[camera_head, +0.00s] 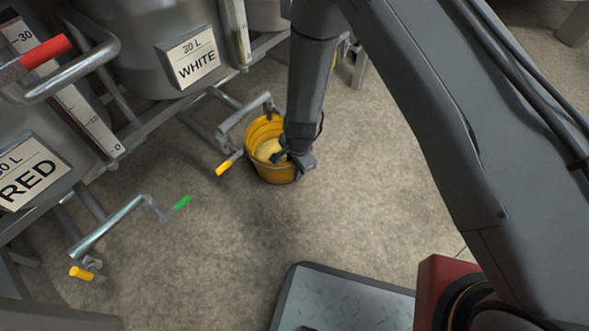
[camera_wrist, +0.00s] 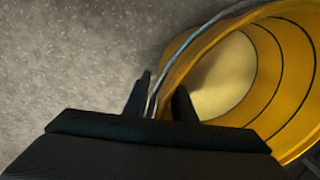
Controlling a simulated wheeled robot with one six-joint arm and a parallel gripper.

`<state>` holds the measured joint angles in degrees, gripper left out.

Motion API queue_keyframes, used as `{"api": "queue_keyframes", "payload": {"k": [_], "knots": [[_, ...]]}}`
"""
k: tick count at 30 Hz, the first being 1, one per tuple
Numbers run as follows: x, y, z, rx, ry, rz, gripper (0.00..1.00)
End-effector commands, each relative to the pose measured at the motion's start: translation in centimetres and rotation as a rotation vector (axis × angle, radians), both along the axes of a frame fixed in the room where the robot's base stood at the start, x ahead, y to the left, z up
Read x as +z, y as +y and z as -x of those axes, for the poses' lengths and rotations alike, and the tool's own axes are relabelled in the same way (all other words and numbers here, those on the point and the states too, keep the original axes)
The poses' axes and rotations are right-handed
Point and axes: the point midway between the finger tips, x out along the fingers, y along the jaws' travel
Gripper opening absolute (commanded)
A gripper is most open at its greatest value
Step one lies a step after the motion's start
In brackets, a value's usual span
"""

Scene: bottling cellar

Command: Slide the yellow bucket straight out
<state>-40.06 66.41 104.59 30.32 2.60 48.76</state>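The yellow bucket (camera_head: 275,173) stands upright on the floor below the WHITE tank, with a pale yellow surface inside it. A metal pipe end sits at its back rim. My gripper (camera_head: 292,160) points down at the bucket's front right rim. In the wrist view the bucket (camera_wrist: 285,110) fills the right side, and a grey wire, likely its handle, runs along the rim. My gripper (camera_wrist: 162,92) has one finger outside the wall and one inside, with the rim between them. The fingers stand apart, with a narrow gap showing beside the rim.
The WHITE tank (camera_head: 145,50) and RED tank (camera_head: 30,190) stand on metal frames at the left. A yellow-tipped lever (camera_head: 229,163) juts out beside the bucket. A crank with a green grip (camera_head: 183,202) is nearer. A grey plate (camera_head: 345,300) lies at front. Floor between is clear.

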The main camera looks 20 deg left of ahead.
Motion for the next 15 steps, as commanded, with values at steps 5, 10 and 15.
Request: {"api": "queue_keyframes", "payload": {"k": [5,10,15], "knots": [[0.01,-0.01,-0.01,0.000,0.000,0.000,0.00],[0.01,-0.01,-0.02,0.000,0.000,0.000,0.00],[0.01,0.00,-0.03,0.000,0.000,0.000,0.00]]}}
